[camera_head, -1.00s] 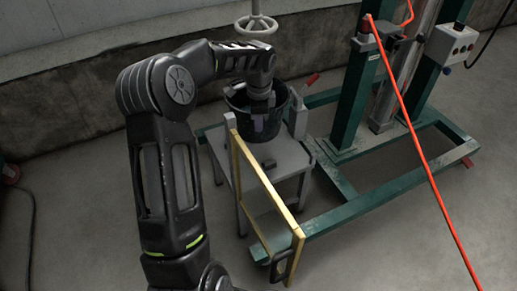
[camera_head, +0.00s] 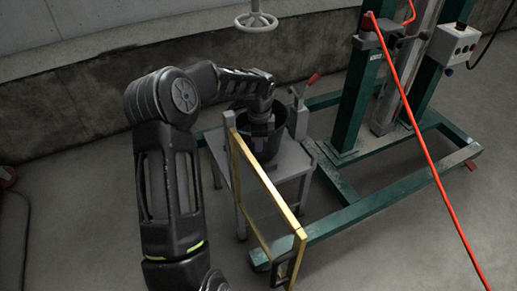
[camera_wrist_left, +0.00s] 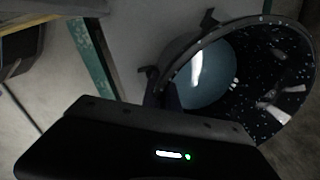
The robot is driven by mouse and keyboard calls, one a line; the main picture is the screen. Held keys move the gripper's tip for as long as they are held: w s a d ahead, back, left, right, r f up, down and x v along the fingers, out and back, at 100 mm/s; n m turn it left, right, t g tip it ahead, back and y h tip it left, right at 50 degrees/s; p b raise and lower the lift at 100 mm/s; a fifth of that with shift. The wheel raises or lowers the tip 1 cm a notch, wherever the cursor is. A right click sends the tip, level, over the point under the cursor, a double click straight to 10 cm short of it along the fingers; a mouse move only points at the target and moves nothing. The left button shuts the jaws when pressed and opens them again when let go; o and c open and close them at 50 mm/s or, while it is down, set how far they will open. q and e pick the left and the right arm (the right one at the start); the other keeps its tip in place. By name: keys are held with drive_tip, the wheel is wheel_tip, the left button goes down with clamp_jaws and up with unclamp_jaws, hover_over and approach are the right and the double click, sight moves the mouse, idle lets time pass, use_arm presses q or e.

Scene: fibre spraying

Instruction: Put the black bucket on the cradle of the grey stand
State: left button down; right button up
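The black bucket (camera_head: 274,143) is at the top of the grey stand (camera_head: 293,164), upright or nearly so. My arm hides part of it, and I cannot tell whether its bottom rests on the cradle. My left gripper (camera_head: 259,137) reaches in from above and appears shut on the bucket's wall. In the left wrist view, the bucket's open mouth (camera_wrist_left: 275,90) shows with a pale-speckled dark inside. The fingers (camera_wrist_left: 155,88) are at its near rim, partly hidden by the gripper body. My right gripper is out of view.
A yellow frame (camera_head: 262,200) stands upright at the stand's near side. A green steel frame (camera_head: 360,205) lies behind and right, with an orange hose (camera_head: 425,160) hanging across. A white handwheel (camera_head: 256,21) is on the wall behind. The floor at right is clear.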

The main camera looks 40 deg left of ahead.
use_arm(q)
drive_tip(key=shift+w+f, duration=0.1)
drive_tip(key=shift+f, duration=0.55)
drive_tip(key=c, duration=2)
unclamp_jaws()
drive_tip(key=shift+f, duration=0.1)
drive_tip(key=o, duration=0.4)
drive_tip(key=shift+c, duration=0.2)
wheel_tip(320, 180, up, 12)
drive_tip(key=s+d+p, duration=0.1)
drive_tip(key=p, duration=0.3)
drive_tip(key=shift+s, duration=0.2)
